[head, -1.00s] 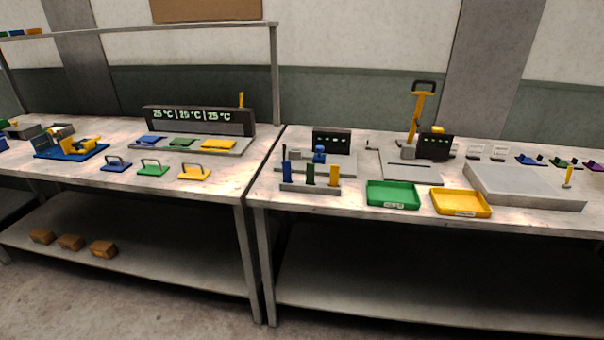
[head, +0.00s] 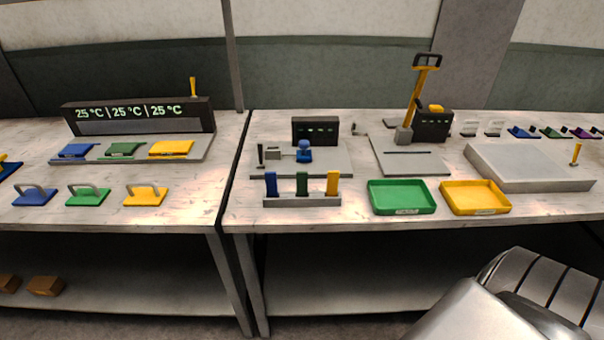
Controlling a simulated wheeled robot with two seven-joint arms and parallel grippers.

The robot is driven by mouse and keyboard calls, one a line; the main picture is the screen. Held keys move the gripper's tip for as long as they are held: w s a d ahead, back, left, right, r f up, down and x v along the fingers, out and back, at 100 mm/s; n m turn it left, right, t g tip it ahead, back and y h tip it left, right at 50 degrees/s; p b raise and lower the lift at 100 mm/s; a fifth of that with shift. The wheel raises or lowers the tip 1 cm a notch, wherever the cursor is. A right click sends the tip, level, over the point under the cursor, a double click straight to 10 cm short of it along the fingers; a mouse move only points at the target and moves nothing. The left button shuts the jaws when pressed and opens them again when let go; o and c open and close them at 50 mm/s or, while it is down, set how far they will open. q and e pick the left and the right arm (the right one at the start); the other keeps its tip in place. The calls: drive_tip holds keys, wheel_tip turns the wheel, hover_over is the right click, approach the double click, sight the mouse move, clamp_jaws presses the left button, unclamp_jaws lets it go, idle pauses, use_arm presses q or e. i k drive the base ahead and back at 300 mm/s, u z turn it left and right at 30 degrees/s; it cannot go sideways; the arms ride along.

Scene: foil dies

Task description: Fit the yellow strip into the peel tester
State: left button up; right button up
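The yellow strip (head: 333,183) stands upright in a small grey rack (head: 301,201) near the front of the right table. A blue strip (head: 271,184) and a green strip (head: 302,183) stand to its left in the same rack. What looks like the peel tester (head: 330,161) is just behind the rack: a grey base with a small clamp, a blue part and a black display box. My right arm shows at the lower right, in front of the table, but its fingers are out of view. My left gripper is not in view.
A green tray (head: 402,197) and a yellow tray (head: 475,197) lie right of the rack. Behind them stands a yellow-handled lever press (head: 418,100). A grey slab (head: 530,166) is at the right. Handled blocks and a temperature display (head: 139,116) occupy the left table.

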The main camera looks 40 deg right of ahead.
sight(327, 153)
drive_tip(key=z, duration=0.45)
drive_tip(key=i, duration=1)
drive_tip(key=z, duration=0.65)
